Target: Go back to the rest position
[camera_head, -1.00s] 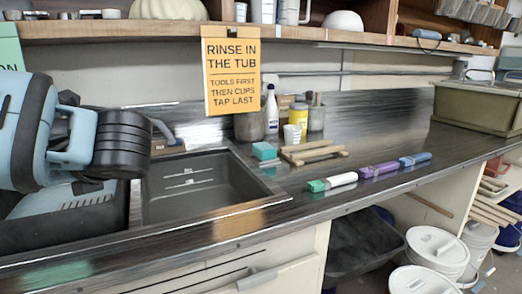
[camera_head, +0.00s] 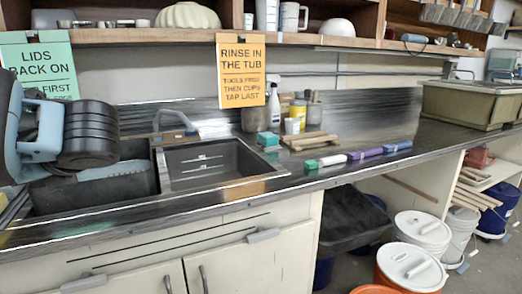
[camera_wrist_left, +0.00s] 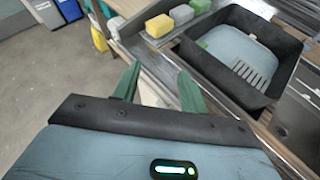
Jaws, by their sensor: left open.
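My left arm (camera_head: 30,140) comes in from the left in the head view, raised over the left end of the counter. Its fingers cannot be made out there. In the left wrist view, my left gripper (camera_wrist_left: 160,84) shows two green fingers spread apart with nothing between them. It is in the air beside the counter edge, with floor visible below. My right gripper is in neither view.
A dark tub (camera_wrist_left: 245,55) and several sponges (camera_wrist_left: 158,26) lie near the gripper. The head view shows a sink (camera_head: 215,162), markers (camera_head: 365,153), wooden sticks (camera_head: 308,140), hanging signs (camera_head: 240,70) and lidded buckets (camera_head: 410,265) below the counter.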

